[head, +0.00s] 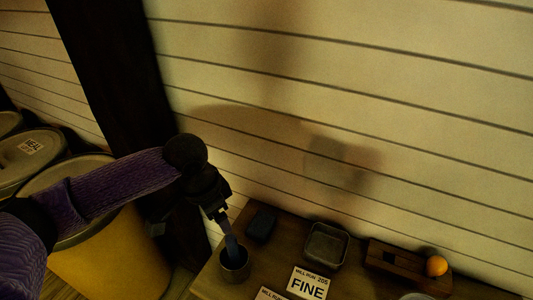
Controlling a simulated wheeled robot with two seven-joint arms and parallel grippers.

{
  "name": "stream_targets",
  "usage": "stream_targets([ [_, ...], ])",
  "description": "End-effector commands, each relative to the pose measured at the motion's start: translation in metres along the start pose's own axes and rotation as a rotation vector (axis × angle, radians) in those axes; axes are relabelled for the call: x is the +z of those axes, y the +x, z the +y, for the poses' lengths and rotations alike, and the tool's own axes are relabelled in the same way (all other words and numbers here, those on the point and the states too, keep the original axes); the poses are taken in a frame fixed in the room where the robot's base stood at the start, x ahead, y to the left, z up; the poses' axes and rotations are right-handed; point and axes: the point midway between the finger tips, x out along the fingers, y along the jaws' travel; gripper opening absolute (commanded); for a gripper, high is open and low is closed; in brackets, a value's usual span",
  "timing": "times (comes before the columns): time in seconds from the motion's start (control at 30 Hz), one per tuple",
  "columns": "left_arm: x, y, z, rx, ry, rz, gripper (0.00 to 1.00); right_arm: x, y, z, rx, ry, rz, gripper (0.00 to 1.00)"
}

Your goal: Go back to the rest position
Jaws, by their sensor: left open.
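My left arm comes in from the left, and my left gripper (219,213) points down over the left end of a wooden table (268,273). It is open. Just below it, a blue upright handle-like piece (231,246) stands in a round dark metal cup (235,270). The top of the blue piece is close to the fingertips; I cannot tell whether they touch. My right gripper is not in view.
Barrels (100,255) stand at left. A plank wall (350,110) rises behind.

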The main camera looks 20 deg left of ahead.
Motion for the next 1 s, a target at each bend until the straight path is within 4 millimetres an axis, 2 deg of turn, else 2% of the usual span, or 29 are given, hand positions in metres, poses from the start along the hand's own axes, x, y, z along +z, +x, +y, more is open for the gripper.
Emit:
stream_targets([
  [0.07, -0.001, 0.010, 0.013, 0.013, 0.030, 0.007, 0.81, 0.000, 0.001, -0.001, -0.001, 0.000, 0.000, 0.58],
  [0.23, -0.002, 0.052, 0.095, 0.069, 0.130, 0.112, 0.81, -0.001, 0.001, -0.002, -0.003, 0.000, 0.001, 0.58],
  [0.3, 0.003, 0.059, 0.120, 0.076, 0.106, 0.162, 0.81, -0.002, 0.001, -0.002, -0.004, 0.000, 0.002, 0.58],
  [0.4, 0.015, 0.064, 0.141, 0.067, 0.030, 0.207, 0.81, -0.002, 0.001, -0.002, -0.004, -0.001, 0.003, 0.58],
  [0.57, 0.046, 0.066, 0.154, 0.017, -0.139, 0.212, 0.81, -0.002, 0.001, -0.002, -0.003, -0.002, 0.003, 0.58],
  [0.77, 0.107, 0.062, 0.152, -0.103, -0.377, 0.111, 0.81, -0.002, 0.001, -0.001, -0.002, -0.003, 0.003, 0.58],
  [1.0, 0.118, 0.152, 0.149, -0.099, -0.366, 0.056, 0.81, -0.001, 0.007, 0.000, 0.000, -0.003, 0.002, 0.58],
])
